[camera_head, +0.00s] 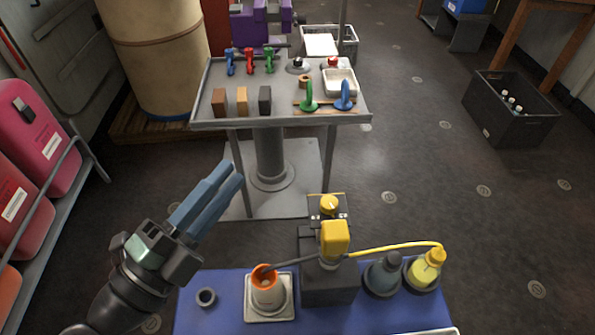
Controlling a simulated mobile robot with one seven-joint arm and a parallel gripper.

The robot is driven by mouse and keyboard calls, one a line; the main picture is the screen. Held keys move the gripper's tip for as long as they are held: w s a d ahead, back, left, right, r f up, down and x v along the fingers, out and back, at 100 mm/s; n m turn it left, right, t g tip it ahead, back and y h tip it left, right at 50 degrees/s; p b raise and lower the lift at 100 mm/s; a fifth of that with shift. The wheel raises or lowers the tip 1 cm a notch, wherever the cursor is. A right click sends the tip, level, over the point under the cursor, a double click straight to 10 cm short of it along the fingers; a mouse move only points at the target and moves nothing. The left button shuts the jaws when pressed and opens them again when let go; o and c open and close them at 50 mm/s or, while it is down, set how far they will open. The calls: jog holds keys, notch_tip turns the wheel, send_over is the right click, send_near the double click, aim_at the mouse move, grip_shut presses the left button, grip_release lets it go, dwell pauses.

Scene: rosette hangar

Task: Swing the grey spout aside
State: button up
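The grey spout (300,262) is a thin arm running left from the yellow-topped dispenser head (334,238). The cup stands on a white square plate (284,309) on the blue mat. My gripper (228,174) has two blue fingers pointing up and right. It is left of and above the cup in the picture, apart from the spout and touching nothing that I can see. The fingers lie close side by side; I cannot tell whether a gap separates them.
A yellow hose (395,247) links the dispenser to the yellow bottle. Behind stands a grey table (215,122) with blocks and tools.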

aim_at(290, 262)
jog(key=s+f+n+g+y+b, duration=0.1)
jog(key=s+f+g, duration=0.25)
jog(key=f, duration=0.55)
jog(key=s+f+n+g, duration=0.1)
jog(key=s+f+g, duration=0.25)
jog(key=f, duration=0.65)
jog(key=shift+t, duration=0.5)
jog(key=x, duration=1.2)
jog(key=shift+d+f+b, duration=0.1)
jog(key=shift+d+b, duration=0.25)
jog(key=shift+d, duration=0.05)
grip_shut()
